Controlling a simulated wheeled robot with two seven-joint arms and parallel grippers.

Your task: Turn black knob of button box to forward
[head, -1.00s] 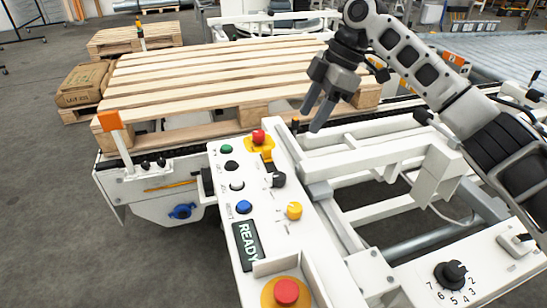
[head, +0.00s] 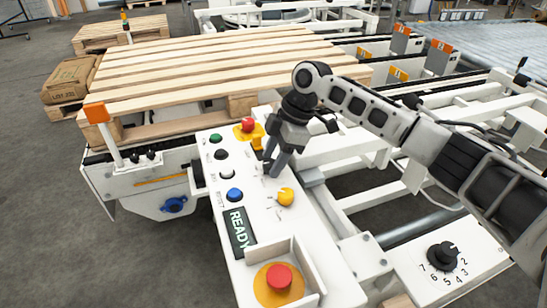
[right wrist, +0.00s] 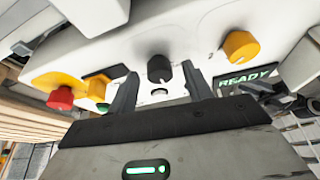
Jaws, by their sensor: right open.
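The button box (head: 262,235) is a white panel with coloured buttons, knobs and a READY display. Its black knob (right wrist: 159,69) shows in the right wrist view between and just beyond my fingertips, with a white mark near its lower edge. In the head view the gripper hides most of this knob. My right gripper (head: 272,168) points down over the panel, fingers open on either side of the knob. In the right wrist view the right gripper (right wrist: 158,88) shows both fingers apart with nothing held. I cannot tell whether either finger touches the knob. My left gripper is not in view.
A yellow knob (head: 286,197) is close to the gripper. A red button (head: 249,125) on a yellow base lies behind. A guarded red button (head: 279,277) sits at the near end. A wooden pallet (head: 200,70) lies behind the box. A numbered black dial (head: 442,256) is at right.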

